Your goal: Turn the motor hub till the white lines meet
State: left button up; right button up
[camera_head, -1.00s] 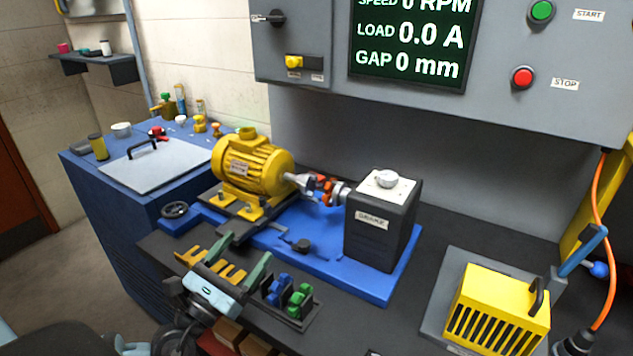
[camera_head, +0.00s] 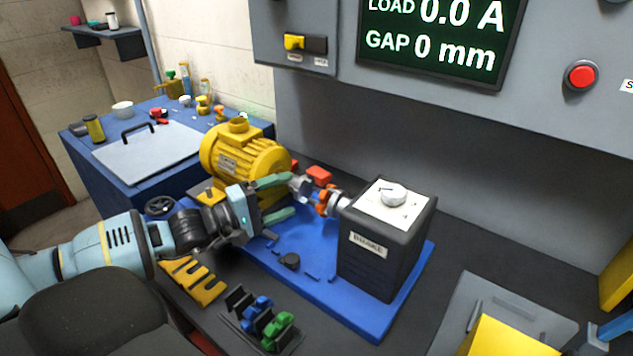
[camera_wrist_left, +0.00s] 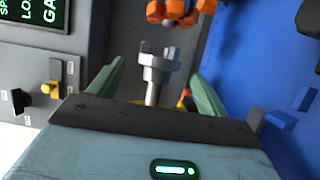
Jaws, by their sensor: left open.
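The yellow motor (camera_head: 240,155) sits at the left of the blue base plate, its grey metal hub (camera_head: 302,187) pointing right. The hub also shows in the left wrist view (camera_wrist_left: 153,75), between my fingers. Facing it is the orange coupling half (camera_head: 325,201) on the shaft of the dark brake box (camera_head: 385,245); in the wrist view the orange part (camera_wrist_left: 172,12) is at the top, apart from the hub. My left gripper (camera_head: 292,195) is open, its two green fingers on either side of the hub without visibly closing on it. I cannot make out the white lines. My right gripper is out of view.
A yellow slotted rack (camera_head: 195,281) and a holder with blue and green clips (camera_head: 268,325) lie in front of the blue base (camera_head: 340,315). A wall cabinet with a screen (camera_head: 435,35) and a red button (camera_head: 580,76) is behind. A yellow box (camera_head: 505,338) stands front right.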

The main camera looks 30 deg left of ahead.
aim_at(310, 187)
pick_arm(q)
jog(key=shift+w, duration=0.1)
jog(key=shift+w+d, duration=0.15)
jog(key=x, duration=0.4)
jog(key=shift+r, duration=0.1)
jog(key=shift+x, duration=1.55)
jog(key=shift+w, duration=0.1)
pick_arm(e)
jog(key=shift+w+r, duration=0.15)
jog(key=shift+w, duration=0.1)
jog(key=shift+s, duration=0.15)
pick_arm(q)
jog(key=c, duration=1)
